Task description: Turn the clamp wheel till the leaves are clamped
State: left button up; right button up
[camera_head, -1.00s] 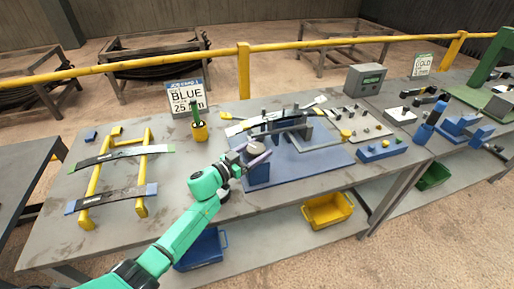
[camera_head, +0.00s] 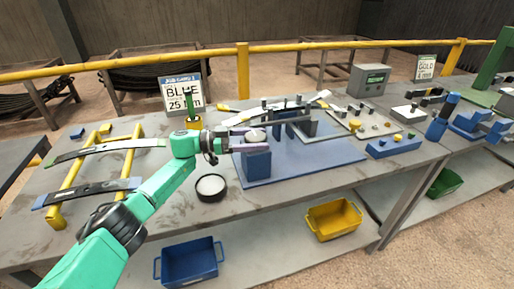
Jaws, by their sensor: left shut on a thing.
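The clamp wheel (camera_head: 257,135), a pale round knob, sits above a blue block (camera_head: 256,164) at the near left of the blue fixture plate (camera_head: 318,160). My left gripper (camera_head: 253,139) comes in from the left, its purple-grey fingers on either side of the wheel, shut on it. Behind it, the long curved leaves (camera_head: 292,107) lie across the fixture among dark upright posts. The fingers partly hide the wheel, and I cannot tell how tightly the leaves are pressed together. My right gripper is not in view.
Two more leaves (camera_head: 108,147) rest on a yellow rack (camera_head: 69,186) at left. A round dark dish (camera_head: 211,188) stands near the front edge under my arm. Blue and yellow bins (camera_head: 333,219) sit below.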

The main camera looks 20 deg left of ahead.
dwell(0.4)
pick_arm(q)
jog(key=o, duration=1.2)
jog(key=b+v, duration=0.1)
jog(key=v, duration=0.6)
jog(key=shift+a+b, duration=0.25)
jog(key=shift+b, duration=0.15)
